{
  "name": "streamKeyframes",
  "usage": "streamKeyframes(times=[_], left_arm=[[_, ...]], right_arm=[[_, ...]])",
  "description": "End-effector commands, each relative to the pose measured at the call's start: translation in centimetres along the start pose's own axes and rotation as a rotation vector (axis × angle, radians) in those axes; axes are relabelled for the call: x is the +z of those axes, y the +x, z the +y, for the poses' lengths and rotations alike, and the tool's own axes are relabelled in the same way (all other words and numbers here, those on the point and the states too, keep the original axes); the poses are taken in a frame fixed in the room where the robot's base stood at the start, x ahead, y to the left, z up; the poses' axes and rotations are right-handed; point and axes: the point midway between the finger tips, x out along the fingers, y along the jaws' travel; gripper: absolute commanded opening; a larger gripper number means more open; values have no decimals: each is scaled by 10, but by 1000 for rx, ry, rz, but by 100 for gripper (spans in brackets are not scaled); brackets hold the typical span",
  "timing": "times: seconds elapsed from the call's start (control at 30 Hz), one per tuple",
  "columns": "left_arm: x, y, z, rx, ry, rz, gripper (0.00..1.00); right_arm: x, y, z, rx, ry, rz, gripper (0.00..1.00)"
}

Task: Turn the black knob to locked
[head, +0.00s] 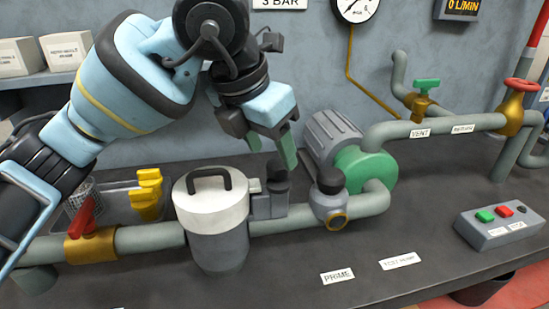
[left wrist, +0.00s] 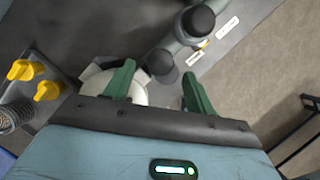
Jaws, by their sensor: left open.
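Two dark knobs show in the head view, and I cannot tell which one the task means. One black knob (head: 277,172) sits on a small grey block beside the white-lidded canister. A rounder black knob (head: 330,178) tops a pipe fitting with a brass ring, to its right. My left gripper (head: 271,143) is open with green fingers, pointing down above the first knob and apart from it. In the left wrist view, the first knob (left wrist: 161,63) shows ahead between the open fingers (left wrist: 158,88), and the rounder knob (left wrist: 199,20) lies beyond. My right gripper is not in view.
The canister (head: 212,195) with a black handle stands close left of the knobs. A green-ended pump (head: 365,168) is behind right. The front bench is clear.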

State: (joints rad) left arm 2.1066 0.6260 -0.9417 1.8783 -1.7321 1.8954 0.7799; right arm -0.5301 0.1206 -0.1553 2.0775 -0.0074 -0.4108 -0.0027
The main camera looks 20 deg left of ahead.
Motion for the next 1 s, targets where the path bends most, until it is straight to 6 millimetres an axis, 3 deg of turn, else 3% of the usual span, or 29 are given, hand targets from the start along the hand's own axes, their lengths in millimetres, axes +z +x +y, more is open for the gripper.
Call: streamKeyframes(times=[0.2, 0.57, 0.9, 1.0], left_arm=[[0, 25, 0, -1, -1, 1, 55], [0, 30, 0, -1, 0, -1, 55], [0, 30, 0, -1, 0, -1, 14], [0, 30, 0, -1, 1, -1, 11]], right_arm=[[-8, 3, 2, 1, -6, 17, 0], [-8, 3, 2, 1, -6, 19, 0], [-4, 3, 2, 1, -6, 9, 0], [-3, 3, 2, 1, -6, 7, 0]])
